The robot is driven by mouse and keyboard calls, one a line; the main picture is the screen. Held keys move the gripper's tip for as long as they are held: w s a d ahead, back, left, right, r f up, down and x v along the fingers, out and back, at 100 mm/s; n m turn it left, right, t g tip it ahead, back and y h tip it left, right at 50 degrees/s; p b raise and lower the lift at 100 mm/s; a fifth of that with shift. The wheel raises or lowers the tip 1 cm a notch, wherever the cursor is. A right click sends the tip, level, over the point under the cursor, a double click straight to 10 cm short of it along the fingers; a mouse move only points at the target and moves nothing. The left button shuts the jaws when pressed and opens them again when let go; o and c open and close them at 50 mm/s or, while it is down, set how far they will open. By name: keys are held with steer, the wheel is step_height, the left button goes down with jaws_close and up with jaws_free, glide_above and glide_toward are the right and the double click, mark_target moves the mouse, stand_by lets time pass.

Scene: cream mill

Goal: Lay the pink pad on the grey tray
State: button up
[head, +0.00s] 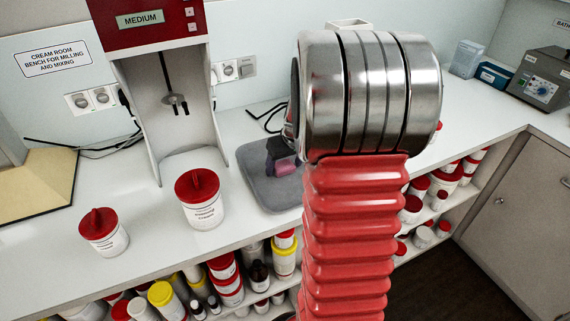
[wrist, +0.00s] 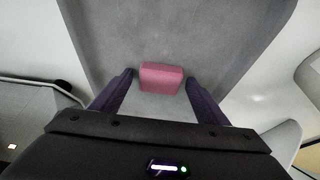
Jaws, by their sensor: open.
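The pink pad (wrist: 162,77) appears to lie flat on the grey tray (wrist: 215,30), between the fingertips of my gripper (wrist: 159,78). The jaws are open, with a visible gap to the pad at the left finger; the right finger is close to it, and I cannot tell if it touches. In the head view the grey tray (head: 262,190) lies on the bench behind my arm, which hides its right part. A little of the pink pad (head: 287,167) shows there below the dark purple fingers of my gripper (head: 280,152).
A red-topped mixing machine (head: 150,25) stands left of the tray. White tubs with red lids (head: 203,205) (head: 103,238) stand at the bench front. A wooden board (head: 38,182) lies far left. A grey water bath (head: 543,80) and small boxes (head: 466,58) stand back right.

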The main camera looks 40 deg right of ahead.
steer(key=shift+r, duration=0.1)
steer(key=v, duration=1.2)
stand_by(0.5)
steer(key=s+a+r+n, duration=0.1)
steer(key=a+r, duration=0.1)
steer(key=a, duration=0.6)
steer(key=s+a+r, duration=0.2)
steer(key=a, duration=0.6)
steer(key=s+a+n+t+y, duration=0.1)
steer(key=s+a+n, duration=0.1)
steer(key=s+a, duration=0.8)
steer(key=shift+s+a+f, duration=0.15)
steer(key=shift+a+f, duration=0.3)
steer(key=shift+a, duration=1.55)
